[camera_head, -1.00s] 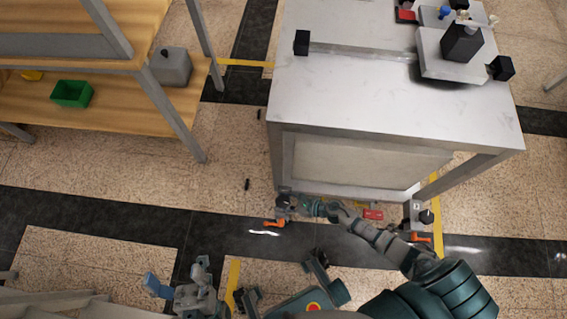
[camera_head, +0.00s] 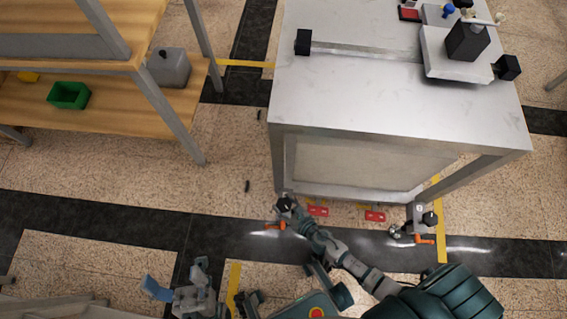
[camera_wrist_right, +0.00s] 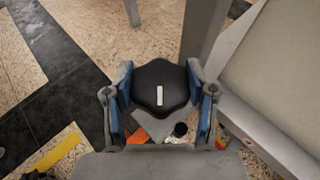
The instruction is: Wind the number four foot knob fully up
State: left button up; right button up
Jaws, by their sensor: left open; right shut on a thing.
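A black lobed knob (camera_wrist_right: 160,88) with a white bar mark fills the middle of the right wrist view. The blue-padded fingers of my right gripper (camera_wrist_right: 163,100) are shut on its two sides. In the head view this knob (camera_head: 284,203) sits at the foot of the table's near left leg, with my right gripper (camera_head: 292,211) on it. I cannot read a number on it. My left gripper (camera_head: 178,294) is open and empty at the lower left, well away from the table.
The steel-topped table (camera_head: 380,100) stands over the knob. Another foot with a black knob (camera_head: 430,219) and orange lever (camera_head: 424,239) is at its near right leg. Red tags (camera_head: 375,216) lie between. A wooden shelf (camera_head: 110,105) stands left; floor between is mostly clear.

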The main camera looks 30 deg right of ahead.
dwell(0.3)
jog(key=o, duration=1.2)
jog(key=shift+c, duration=0.2)
jog(key=v, duration=1.2)
jog(key=shift+f, duration=0.1)
